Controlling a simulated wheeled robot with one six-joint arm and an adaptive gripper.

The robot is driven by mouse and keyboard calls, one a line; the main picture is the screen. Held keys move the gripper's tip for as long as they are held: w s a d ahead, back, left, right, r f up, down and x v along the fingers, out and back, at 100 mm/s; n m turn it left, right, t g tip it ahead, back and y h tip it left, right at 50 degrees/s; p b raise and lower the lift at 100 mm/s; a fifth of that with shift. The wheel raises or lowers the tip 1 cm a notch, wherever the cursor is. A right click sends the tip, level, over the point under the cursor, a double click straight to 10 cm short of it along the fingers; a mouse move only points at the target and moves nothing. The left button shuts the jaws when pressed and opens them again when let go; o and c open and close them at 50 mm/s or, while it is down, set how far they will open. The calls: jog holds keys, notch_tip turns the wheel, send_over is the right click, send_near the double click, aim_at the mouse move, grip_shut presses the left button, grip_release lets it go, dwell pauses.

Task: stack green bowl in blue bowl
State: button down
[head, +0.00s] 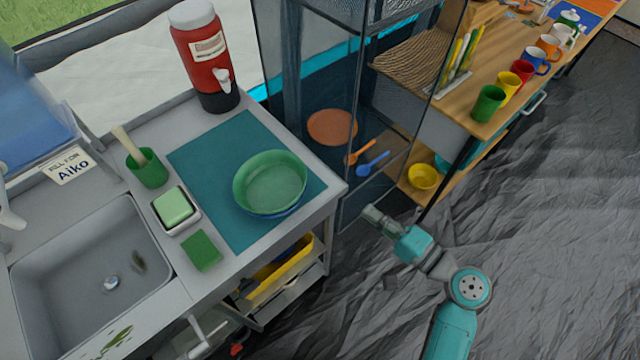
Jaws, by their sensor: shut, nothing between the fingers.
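The green bowl (274,180) sits inside the blue bowl (287,213), on the teal mat (212,158) at the right part of the sink counter. Only a thin strip of the blue bowl's rim shows below the green bowl's near edge; the rest of it is hidden. The green bowl looks about level. My gripper (370,211) is out to the right of the counter's edge, apart from both bowls. It is shut and empty, small in the picture, over the dark floor.
A sink (90,265) lies at the left, with a green cup (147,168), a soap dish (176,211) and a green sponge (201,250) beside it. A red drink dispenser (207,55) stands at the back. A shelf (425,125) with mugs is at the right. The floor is clear.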

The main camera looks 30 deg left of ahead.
jog(key=shift+g, duration=0.3)
jog(key=x, duration=0.4)
jog(key=s+r+x, duration=0.1)
jog(key=x, duration=0.3)
jog(key=s+x, duration=0.1)
jog(key=x, duration=0.3)
jog(key=shift+a+r, duration=0.25)
jog(key=shift+a, duration=0.25)
jog(key=shift+s+a, duration=0.2)
jog(key=shift+a, duration=0.25)
jog(key=shift+s+a, duration=0.45)
jog(key=shift+a, duration=0.3)
jog(key=shift+w+d, duration=0.1)
